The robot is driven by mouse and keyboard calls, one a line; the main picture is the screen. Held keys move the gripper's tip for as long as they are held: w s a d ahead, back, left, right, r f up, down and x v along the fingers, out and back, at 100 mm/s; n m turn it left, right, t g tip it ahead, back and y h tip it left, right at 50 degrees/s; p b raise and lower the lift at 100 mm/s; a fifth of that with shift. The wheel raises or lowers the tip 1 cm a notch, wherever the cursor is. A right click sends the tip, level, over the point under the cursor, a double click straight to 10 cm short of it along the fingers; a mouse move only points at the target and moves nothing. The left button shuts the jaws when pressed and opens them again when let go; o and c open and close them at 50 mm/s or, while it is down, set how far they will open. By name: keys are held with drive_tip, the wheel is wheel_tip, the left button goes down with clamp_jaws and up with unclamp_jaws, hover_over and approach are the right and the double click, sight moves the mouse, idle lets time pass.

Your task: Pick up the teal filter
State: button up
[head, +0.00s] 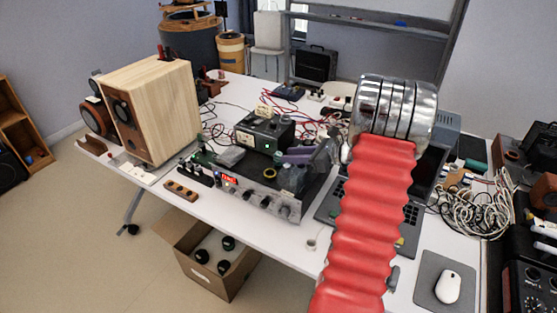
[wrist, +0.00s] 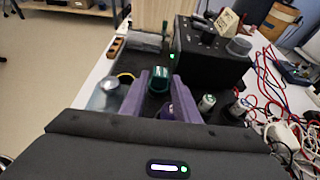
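The teal filter (wrist: 160,78) is a small dark teal cylinder standing on the dark top of an electronics unit in the wrist view. My gripper (wrist: 161,76) has two purple fingers set apart. The filter shows between and just beyond the fingertips, and I see no clear contact. In the head view my gripper (head: 299,157) is a small purple shape above the unit (head: 262,199).
A silver-topped jar (wrist: 110,84) and a yellow ring (wrist: 125,75) are left of the fingers. A pale green-capped cylinder (wrist: 207,103) is to the right. A black box (wrist: 208,58) stands behind, with red cables (wrist: 268,82) to its right.

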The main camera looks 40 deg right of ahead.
sight(279, 160)
drive_tip(key=shift+x, duration=1.9)
drive_tip(key=shift+d+f, duration=0.1)
drive_tip(key=shift+c, duration=0.4)
drive_tip(key=c, duration=0.6)
